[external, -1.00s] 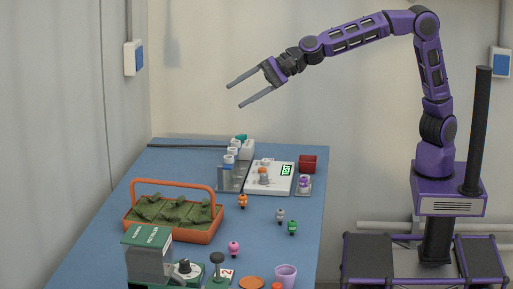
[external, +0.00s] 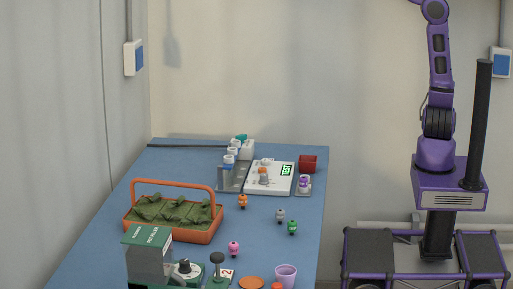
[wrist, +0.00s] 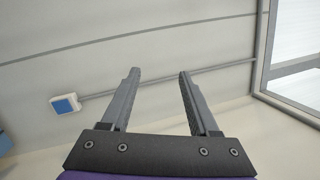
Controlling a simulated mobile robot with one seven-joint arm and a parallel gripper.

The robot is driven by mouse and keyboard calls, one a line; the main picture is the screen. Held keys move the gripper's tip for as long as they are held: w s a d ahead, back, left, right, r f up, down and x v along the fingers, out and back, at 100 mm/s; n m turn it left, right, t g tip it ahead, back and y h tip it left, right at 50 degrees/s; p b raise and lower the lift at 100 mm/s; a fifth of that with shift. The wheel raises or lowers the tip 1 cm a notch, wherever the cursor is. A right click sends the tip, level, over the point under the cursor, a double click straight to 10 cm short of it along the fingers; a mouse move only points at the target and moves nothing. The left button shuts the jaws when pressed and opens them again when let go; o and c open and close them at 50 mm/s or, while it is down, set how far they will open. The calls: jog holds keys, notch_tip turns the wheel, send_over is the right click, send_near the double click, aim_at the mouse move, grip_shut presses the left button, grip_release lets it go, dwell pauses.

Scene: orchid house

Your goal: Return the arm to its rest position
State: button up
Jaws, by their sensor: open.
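My gripper (wrist: 157,75) shows in the wrist view with its two grey fingers apart and nothing between them. Behind it in that view are a pale wall and a conduit. In the external view my purple arm rises straight up from its base at the right and leaves the picture at the top. My gripper is outside that view.
A wall box (wrist: 65,104) shows in the wrist view.

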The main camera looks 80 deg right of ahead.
jog(key=s+a+f+n+g+h, duration=0.1)
jog(key=s+f+n+g, duration=0.4)
jog(key=s+f, duration=0.6)
jog(key=s+a+f+n+g+h, duration=0.1)
jog(key=s+f+n+g, duration=0.4)
jog(key=s+f, duration=0.6)
jog(key=s+f+n+g+h+b, duration=0.1)
jog(key=s+f+n+g, duration=0.3)
jog(key=f, duration=2.2)
jog(key=s+n, duration=0.4)
jog(key=s, duration=0.3)
jog(key=shift+s+a+f+n+g, duration=0.15)
jog(key=shift+s+a+n+g, duration=0.15)
jog(key=shift+a+n+g, duration=0.1)
